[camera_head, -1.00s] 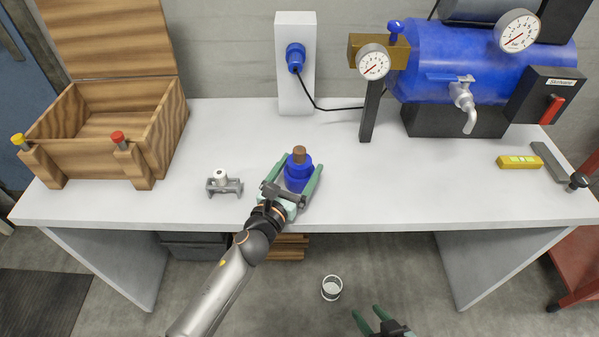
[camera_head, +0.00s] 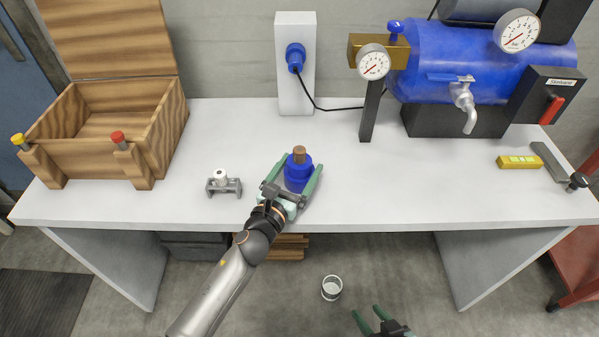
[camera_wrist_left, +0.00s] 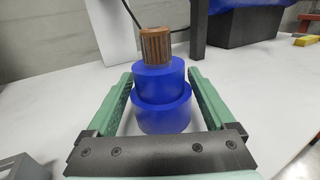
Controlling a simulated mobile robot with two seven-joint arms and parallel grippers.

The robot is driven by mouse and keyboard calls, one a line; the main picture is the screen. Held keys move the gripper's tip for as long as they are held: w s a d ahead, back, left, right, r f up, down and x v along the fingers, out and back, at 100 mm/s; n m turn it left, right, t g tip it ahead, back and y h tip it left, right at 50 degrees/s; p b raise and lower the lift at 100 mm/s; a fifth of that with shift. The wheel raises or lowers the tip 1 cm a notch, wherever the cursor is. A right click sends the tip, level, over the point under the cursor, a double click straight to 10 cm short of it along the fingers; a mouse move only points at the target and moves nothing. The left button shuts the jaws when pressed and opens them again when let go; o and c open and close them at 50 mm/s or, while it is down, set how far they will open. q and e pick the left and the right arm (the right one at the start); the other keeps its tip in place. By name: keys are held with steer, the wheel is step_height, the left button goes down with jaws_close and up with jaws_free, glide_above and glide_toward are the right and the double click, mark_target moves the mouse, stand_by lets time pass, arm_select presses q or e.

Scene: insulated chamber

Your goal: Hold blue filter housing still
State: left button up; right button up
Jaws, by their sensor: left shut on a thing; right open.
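The blue filter housing (camera_head: 298,178) stands upright on the white table near its front edge, with a brown ribbed cylinder (camera_head: 299,154) sticking out of its top. My left gripper (camera_head: 292,182) is shut on the housing, one green finger on each side. In the left wrist view the stepped blue housing (camera_wrist_left: 162,100) sits between the two fingers, and the brown ribbed cylinder (camera_wrist_left: 155,46) rises above it. My right gripper (camera_head: 370,319) is open and empty, low in front of the table at the bottom edge of the head view.
A grey holder with a white piece (camera_head: 222,184) lies left of the housing. A wooden box (camera_head: 150,130) with an open lid stands at the left. A blue tank (camera_head: 440,60) with gauges stands back right. A yellow level (camera_head: 519,162) lies right. A white cup (camera_head: 332,287) is on the floor.

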steer(key=shift+f, duration=0.2)
stand_by(0.6)
steer(key=shift+o, duration=0.2)
steer(key=shift+o, duration=0.8)
steer(key=shift+w+r, duration=0.15)
steer(key=shift+r, duration=0.05)
steer(key=shift+o, duration=0.5)
steer(key=w+a+r+n+t, duration=0.1)
steer(key=w+r+t, duration=0.1)
steer(key=w+r, duration=0.3)
steer(key=shift+w+r+t, duration=0.3)
steer(key=shift+w+r, duration=0.1)
steer(key=shift+w, duration=0.1)
steer(key=w+r+n+t, duration=0.1)
steer(key=r, duration=0.1)
steer(key=w+a+r+t, duration=0.1)
steer(key=w+r, duration=0.1)
steer(key=r, duration=0.1)
steer(key=w+a+r+n+t, duration=0.1)
steer(key=w+r, duration=0.1)
steer(key=r, duration=0.1)
steer(key=shift+w+r+n+y, duration=0.1)
steer(key=shift+r+n+y, duration=0.2)
steer(key=shift+y, duration=0.1)
steer(key=m+t+y, duration=0.2)
steer(key=y, duration=0.1)
glide_toward(301, 156)
steer(key=x, duration=1.1)
steer(key=shift+w, duration=0.25)
steer(key=shift+c, duration=0.4)
